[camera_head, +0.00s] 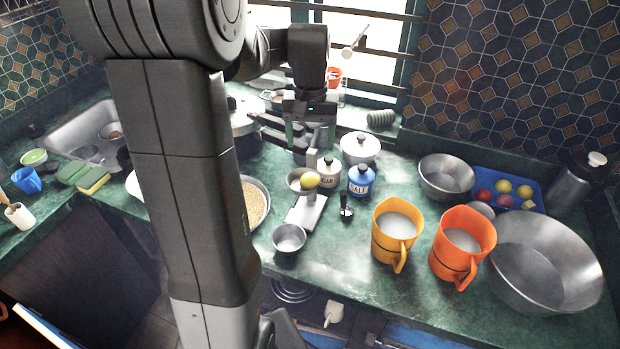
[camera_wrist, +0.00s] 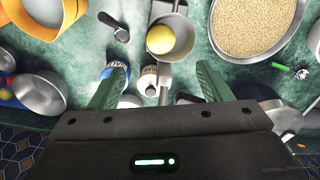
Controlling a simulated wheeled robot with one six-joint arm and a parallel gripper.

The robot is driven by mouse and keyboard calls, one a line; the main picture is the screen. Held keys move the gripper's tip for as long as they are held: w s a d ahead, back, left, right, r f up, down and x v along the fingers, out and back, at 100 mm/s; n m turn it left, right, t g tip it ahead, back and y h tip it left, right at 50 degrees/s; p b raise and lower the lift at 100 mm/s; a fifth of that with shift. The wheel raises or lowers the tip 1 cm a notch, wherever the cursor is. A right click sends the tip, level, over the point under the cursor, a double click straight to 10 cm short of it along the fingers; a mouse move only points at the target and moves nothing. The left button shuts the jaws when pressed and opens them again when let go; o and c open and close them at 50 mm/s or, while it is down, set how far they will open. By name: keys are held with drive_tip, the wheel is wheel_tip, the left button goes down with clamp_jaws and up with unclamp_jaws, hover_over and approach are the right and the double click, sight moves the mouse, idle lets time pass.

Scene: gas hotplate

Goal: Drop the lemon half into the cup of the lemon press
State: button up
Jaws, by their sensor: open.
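The yellow lemon half (camera_head: 310,181) shows as a round yellow shape at the metal cup (camera_head: 294,183) of the lemon press. In the wrist view the lemon half (camera_wrist: 160,39) lies within the outline of the cup (camera_wrist: 183,40); I cannot tell whether it rests on the cup's floor. Its cut face is not clear. The pale base of the press (camera_head: 307,212) shows below the cup. My gripper (camera_head: 308,142) is open and empty, above and behind the cup. Its green fingers are spread apart in the wrist view (camera_wrist: 161,68), with the lemon half outside them.
A small metal bowl (camera_head: 289,240) stands in front of the press. A blue salt jar (camera_head: 361,181) and a sugar jar (camera_head: 328,171) stand close by on the right. A pan of grain (camera_head: 254,205) is on the left. Yellow (camera_head: 391,247) and orange (camera_head: 452,262) mugs stand farther right.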

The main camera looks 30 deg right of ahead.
wheel_tip(320, 180, up, 8)
drive_tip(key=shift+r, duration=0.15)
idle(0.5)
wheel_tip(320, 180, down, 14)
drive_tip(key=shift+f+p, duration=0.1)
drive_tip(key=shift+p, duration=0.3)
wheel_tip(320, 180, up, 3)
drive_tip(key=shift+f+p, duration=0.1)
drive_tip(key=shift+p, duration=0.9)
drive_tip(key=shift+r+p, duration=0.45)
drive_tip(key=shift+r, duration=0.2)
